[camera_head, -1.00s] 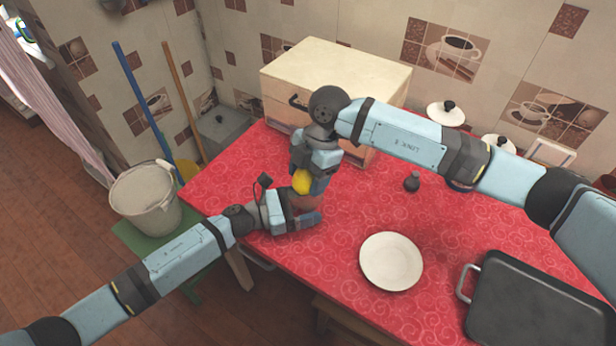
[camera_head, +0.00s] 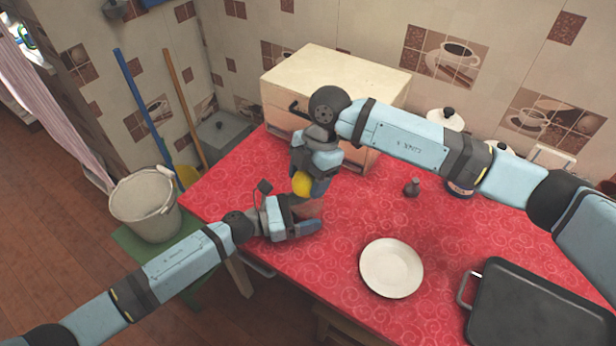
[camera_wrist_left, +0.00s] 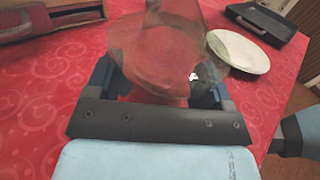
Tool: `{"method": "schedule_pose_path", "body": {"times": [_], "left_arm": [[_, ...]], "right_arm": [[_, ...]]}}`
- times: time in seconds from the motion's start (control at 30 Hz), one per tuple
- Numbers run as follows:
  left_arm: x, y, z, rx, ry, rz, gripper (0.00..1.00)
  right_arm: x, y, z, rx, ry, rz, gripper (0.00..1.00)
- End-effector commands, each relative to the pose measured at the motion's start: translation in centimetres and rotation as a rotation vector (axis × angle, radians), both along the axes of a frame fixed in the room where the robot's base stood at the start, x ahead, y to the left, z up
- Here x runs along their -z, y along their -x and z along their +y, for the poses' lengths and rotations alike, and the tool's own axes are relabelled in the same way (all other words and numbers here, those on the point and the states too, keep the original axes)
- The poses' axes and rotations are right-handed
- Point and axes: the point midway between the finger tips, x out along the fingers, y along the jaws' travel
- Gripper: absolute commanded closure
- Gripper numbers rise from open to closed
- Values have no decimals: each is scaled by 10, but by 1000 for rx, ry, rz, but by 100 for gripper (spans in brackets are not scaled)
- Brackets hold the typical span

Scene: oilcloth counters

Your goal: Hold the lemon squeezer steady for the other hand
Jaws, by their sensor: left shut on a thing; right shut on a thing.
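The lemon squeezer (camera_wrist_left: 150,55) is a see-through glass piece in the left wrist view, between the fingers of my left gripper (camera_wrist_left: 160,90). In the head view it is mostly hidden, with a pinkish part (camera_head: 306,208) showing by the left gripper (camera_head: 303,217). The left gripper is shut on it low over the table. My right gripper (camera_head: 316,184) points down just above it and is shut on a yellow lemon (camera_head: 301,185). The lemon is at the top of the squeezer; whether they touch is unclear.
A white plate (camera_head: 391,268) and a dark roasting pan (camera_head: 540,310) lie right on the red oilcloth (camera_head: 350,290). A cream box (camera_head: 335,85) is at the back. A bucket (camera_head: 146,203) stands left of the counter.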

Motion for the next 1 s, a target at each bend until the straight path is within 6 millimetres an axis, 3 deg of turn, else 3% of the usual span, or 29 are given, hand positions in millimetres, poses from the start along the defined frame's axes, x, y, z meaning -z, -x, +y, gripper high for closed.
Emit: {"method": "schedule_pose_path", "body": {"times": [1.0], "left_arm": [[0,0,0,0,0,0,56]], "right_arm": [[23,0,0,0,0,0,78]]}}
